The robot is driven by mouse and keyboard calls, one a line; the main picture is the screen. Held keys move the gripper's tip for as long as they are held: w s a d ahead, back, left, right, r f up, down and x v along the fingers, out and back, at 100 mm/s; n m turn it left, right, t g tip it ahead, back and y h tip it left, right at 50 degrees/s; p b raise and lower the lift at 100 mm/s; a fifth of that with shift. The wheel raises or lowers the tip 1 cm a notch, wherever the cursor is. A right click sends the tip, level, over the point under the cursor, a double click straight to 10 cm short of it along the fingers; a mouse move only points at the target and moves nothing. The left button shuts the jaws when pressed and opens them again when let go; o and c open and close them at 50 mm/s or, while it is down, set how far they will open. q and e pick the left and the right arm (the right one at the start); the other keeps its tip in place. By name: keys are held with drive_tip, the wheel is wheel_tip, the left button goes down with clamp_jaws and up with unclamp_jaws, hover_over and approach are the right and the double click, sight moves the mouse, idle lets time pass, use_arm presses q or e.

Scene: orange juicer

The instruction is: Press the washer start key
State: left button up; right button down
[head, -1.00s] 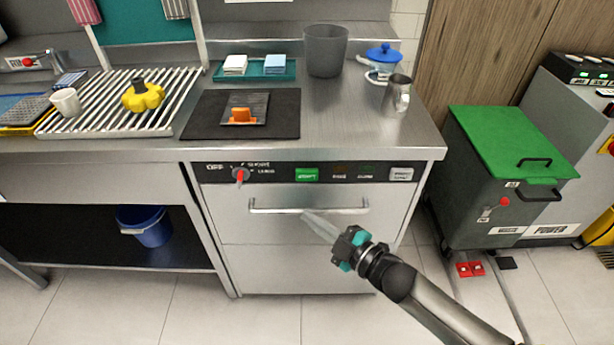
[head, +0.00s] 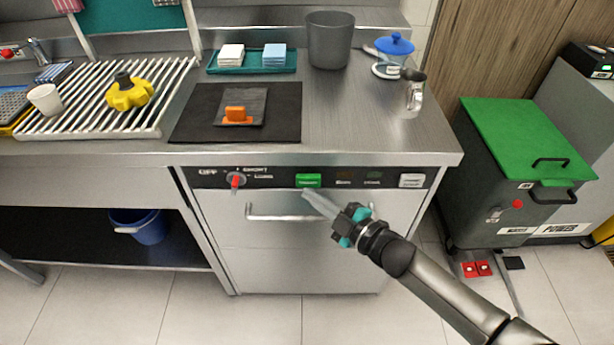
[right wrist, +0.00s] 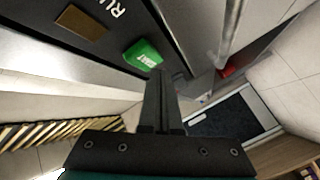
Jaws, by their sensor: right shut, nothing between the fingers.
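The washer (head: 300,265) is a steel front-loading unit under the counter with a black control strip. Its green start key (head: 308,180) sits in the middle of that strip, and it shows large in the right wrist view (right wrist: 143,54). My right gripper (head: 306,194) is shut and empty, its tips just below the green key in the head view. In the right wrist view the shut fingers (right wrist: 158,75) point up beside the key's lower right edge. I cannot tell whether they touch it. My left gripper is not in view.
A red-marked dial (head: 236,181) is left of the key on the strip, and a pale key (head: 411,181) is at its right end. The washer handle bar (head: 275,217) juts out below. A green-lidded bin (head: 525,140) stands to the right.

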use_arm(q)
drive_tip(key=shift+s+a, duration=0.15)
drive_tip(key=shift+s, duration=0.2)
use_arm(e)
drive_tip(key=shift+s, duration=0.1)
idle(0.8)
idle(0.7)
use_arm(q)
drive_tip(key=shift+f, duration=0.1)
use_arm(e)
drive_tip(key=shift+w, duration=0.45)
use_arm(q)
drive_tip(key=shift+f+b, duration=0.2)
drive_tip(key=shift+b, duration=0.1)
use_arm(e)
drive_tip(key=shift+w, duration=0.5)
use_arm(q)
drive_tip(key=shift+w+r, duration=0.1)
use_arm(e)
drive_tip(key=shift+s, duration=0.1)
use_arm(q)
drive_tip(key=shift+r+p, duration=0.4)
drive_tip(key=shift+p, duration=0.1)
use_arm(e)
drive_tip(key=shift+s, duration=0.85)
